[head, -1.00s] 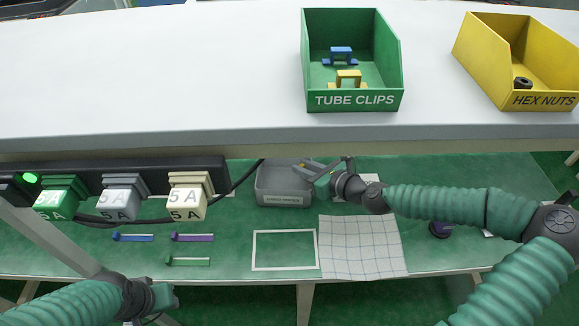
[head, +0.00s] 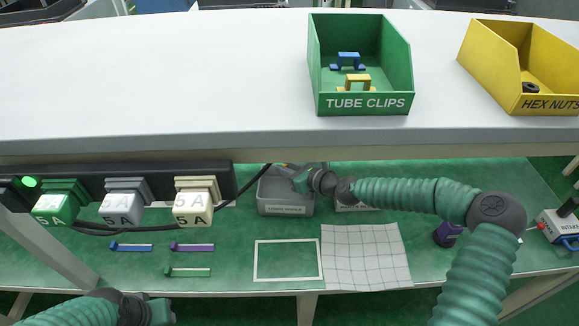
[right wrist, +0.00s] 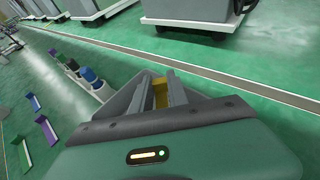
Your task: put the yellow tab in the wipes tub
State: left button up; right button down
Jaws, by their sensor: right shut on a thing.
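The yellow tab (right wrist: 160,93) shows between the two fingers of my right gripper (right wrist: 158,88) in the right wrist view. The gripper is shut on it, and the fingers hide part of it. In the head view my right gripper (head: 287,168) is over the back part of a grey open tub (head: 287,210), close under the shelf edge. The tub has a small label on its front, too small to read; it appears to be the wipes tub. My left gripper (head: 160,312) is at the bottom left, away from the tub; its fingers are not clear.
A white shelf (head: 160,90) overhangs the green bench (head: 220,245), with a green clip bin (head: 365,103) and a yellow nut bin (head: 545,104). A power strip (head: 130,172) hangs left of the tub. Blue, purple and green tabs (head: 190,271) lie front left. A gridded sheet (head: 365,257) lies front right.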

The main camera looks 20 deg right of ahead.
jog(key=shift+a+f, duration=0.25)
jog(key=shift+a, duration=0.1)
jog(key=shift+f, duration=0.1)
jog(key=c, duration=1.7)
grip_release()
jog(key=shift+d, duration=0.3)
jog(key=o, duration=0.4)
jog(key=shift+d, duration=0.4)
jog(key=shift+a, duration=0.45)
jog(key=shift+s+d+r, duration=0.15)
jog(key=shift+d+r, duration=0.05)
jog(key=shift+r, duration=0.2)
jog(key=shift+s+d+r, duration=0.15)
jog(key=shift+d+r, duration=0.05)
jog(key=shift+r, duration=0.2)
pick_arm(q)
jog(key=shift+a+r+p, duration=0.15)
jog(key=shift+r+p, duration=0.8)
jog(key=shift+p, duration=0.05)
pick_arm(e)
jog(key=v, duration=1.1)
jog(key=shift+s, duration=0.1)
